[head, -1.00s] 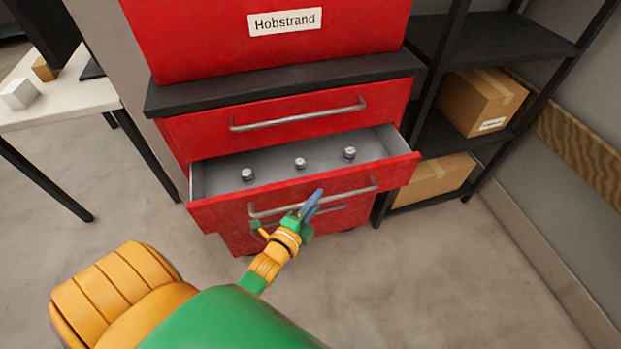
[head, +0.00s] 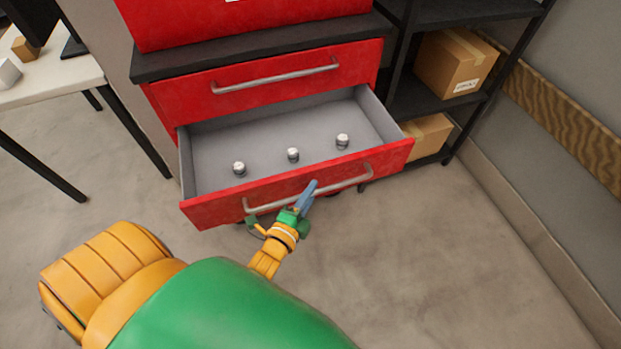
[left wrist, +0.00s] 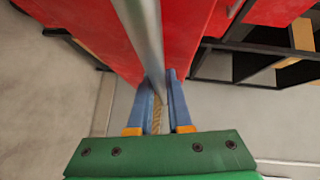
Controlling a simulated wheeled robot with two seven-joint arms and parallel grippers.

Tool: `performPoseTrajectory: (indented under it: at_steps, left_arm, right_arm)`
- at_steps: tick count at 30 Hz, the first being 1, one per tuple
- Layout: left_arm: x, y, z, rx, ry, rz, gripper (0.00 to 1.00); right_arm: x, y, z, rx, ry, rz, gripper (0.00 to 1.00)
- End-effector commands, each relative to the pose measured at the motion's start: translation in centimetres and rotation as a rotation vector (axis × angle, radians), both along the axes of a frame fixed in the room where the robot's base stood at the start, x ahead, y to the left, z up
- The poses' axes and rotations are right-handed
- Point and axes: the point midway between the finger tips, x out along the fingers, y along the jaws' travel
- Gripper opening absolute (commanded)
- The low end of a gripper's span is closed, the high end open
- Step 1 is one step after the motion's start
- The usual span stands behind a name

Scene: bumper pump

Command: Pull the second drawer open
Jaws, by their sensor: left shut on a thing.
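The second drawer (head: 222,208) of the red cabinet stands well open, and its grey inside shows. Three small metal knob-like parts stand in it, at the left (head: 239,168), the middle (head: 293,155) and the right (head: 342,141). My left gripper (head: 305,196) is at the drawer's silver handle (head: 345,184), shut on it. In the left wrist view the handle (left wrist: 142,30) runs down between the blue fingers (left wrist: 161,95). My right gripper is in neither view.
The top drawer (head: 270,84) above is shut. A black shelf rack with cardboard boxes (head: 455,62) stands to the right. A white table (head: 50,82) stands at the left. The floor in front at the right (head: 450,250) is clear.

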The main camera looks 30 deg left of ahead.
Motion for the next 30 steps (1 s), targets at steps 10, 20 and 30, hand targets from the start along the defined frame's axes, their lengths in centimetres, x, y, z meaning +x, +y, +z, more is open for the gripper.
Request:
performPoseTrajectory:
  at_steps: [10, 20, 30]
  left_arm:
    - [0.0, 0.0, 0.0, 0.000, 0.001, 0.000, 0.47]
    - [-1.7, -0.1, 0.2, -0.001, 0.002, 0.001, 0.47]
    - [-7.0, -0.5, 0.9, 0.000, 0.001, 0.000, 0.47]
  right_arm:
    - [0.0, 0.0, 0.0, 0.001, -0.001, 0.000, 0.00]
    - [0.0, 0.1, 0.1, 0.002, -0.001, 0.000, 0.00]
    - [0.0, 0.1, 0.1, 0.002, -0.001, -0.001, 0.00]
